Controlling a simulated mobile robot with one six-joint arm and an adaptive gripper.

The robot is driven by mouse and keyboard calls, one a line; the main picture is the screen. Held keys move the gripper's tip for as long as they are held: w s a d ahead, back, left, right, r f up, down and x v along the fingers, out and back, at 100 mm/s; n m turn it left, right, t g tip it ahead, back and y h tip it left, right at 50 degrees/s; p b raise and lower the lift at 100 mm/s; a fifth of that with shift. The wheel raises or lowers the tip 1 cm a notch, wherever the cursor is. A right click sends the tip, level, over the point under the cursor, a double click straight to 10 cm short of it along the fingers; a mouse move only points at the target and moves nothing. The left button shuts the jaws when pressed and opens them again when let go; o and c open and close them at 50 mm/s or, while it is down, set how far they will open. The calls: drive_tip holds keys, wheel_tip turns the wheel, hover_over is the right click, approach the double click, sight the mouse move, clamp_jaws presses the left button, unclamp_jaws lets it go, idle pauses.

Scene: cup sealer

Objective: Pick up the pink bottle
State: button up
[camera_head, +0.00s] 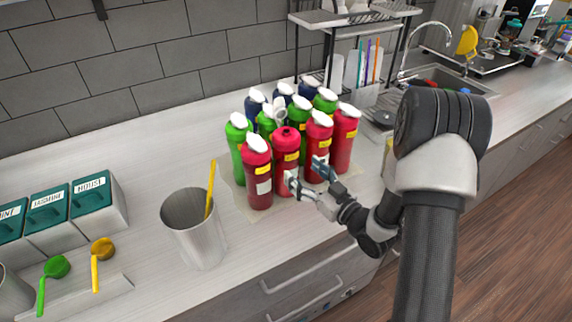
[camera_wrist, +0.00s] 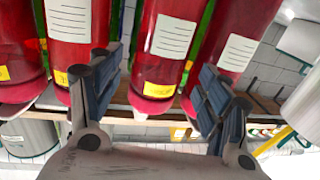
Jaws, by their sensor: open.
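Several pink-red bottles stand upright in the front of a cluster. One is at the front left (camera_head: 258,180), one with a red top is beside it (camera_head: 287,147), one is right of that (camera_head: 319,135), and one is at the right end (camera_head: 345,138). My gripper (camera_head: 306,173) is open and low in front of the middle ones. In the wrist view, a pink-red bottle with white and yellow labels (camera_wrist: 165,45) shows between the open fingers of my gripper (camera_wrist: 158,76). I cannot tell whether they touch it.
Green bottles (camera_head: 237,140) and dark blue bottles (camera_head: 254,103) crowd behind the pink ones. A metal cup (camera_head: 195,235) with a yellow stick stands left. A dish rack (camera_head: 345,18) is behind. The counter between cup and wall is clear.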

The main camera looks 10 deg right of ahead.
sight(295, 165)
drive_tip(key=x, duration=0.5)
drive_tip(key=shift+w+a+r+b, duration=0.1)
drive_tip(key=shift+w+b, duration=0.05)
drive_tip(key=shift+b, duration=0.15)
drive_tip(key=c, duration=1.2)
drive_tip(key=shift+o, duration=0.2)
drive_tip(key=shift+r, duration=0.15)
